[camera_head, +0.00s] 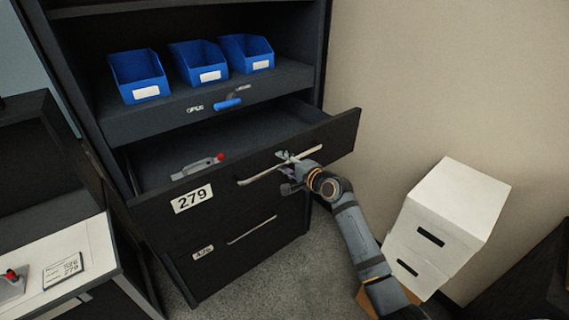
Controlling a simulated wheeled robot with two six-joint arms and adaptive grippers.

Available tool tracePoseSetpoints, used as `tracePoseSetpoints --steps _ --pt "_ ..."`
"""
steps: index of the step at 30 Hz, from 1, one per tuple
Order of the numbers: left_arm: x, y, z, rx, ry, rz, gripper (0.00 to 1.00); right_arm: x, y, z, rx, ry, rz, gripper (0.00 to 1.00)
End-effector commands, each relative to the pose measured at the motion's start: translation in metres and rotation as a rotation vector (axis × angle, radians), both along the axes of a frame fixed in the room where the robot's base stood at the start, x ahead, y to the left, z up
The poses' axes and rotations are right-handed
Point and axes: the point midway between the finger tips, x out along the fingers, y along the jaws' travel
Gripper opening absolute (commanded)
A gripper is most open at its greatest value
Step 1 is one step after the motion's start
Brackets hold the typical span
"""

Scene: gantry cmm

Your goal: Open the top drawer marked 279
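The top drawer (255,172) marked 279 is pulled out from the dark cabinet, and its inside shows. Its label 279 (192,198) is on the left of the front. A light bar handle (258,174) runs across the front. My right gripper (287,160) is at the right part of this handle, with its fingers around the bar; they look shut on it, though small in view. Inside the open drawer lies a grey tool with a red knob (198,166). My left gripper is not in view.
Below is a closed drawer (235,250) with its own label and handle. Several blue bins (138,76) stand on the shelf above. White boxes (448,215) are stacked at the right by the wall. A bench (75,250) with a card stands at the left.

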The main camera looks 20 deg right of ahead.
Motion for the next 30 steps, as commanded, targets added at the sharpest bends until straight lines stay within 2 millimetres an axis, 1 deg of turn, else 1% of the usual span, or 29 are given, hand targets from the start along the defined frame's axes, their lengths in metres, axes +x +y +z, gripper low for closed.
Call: tracePoseSetpoints --steps 4,7,15,18,24,30 --pt "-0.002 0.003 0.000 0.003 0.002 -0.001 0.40 -0.003 -0.002 0.000 -0.002 -0.001 -0.001 0.36" --pt "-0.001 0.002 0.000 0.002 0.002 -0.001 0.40 -0.016 -0.007 0.002 -0.004 -0.001 -0.001 0.36" --pt "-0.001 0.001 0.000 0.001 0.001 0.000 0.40 -0.079 -0.029 0.015 -0.011 0.001 0.001 0.36" --pt "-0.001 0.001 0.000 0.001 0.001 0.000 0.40 -0.094 -0.036 0.018 -0.009 0.001 -0.001 0.36" --pt "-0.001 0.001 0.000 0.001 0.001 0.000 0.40 -0.109 -0.039 0.023 -0.003 0.000 0.001 0.36" --pt "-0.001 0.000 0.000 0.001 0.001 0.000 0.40 -0.111 -0.040 0.024 0.001 -0.001 0.002 0.36"
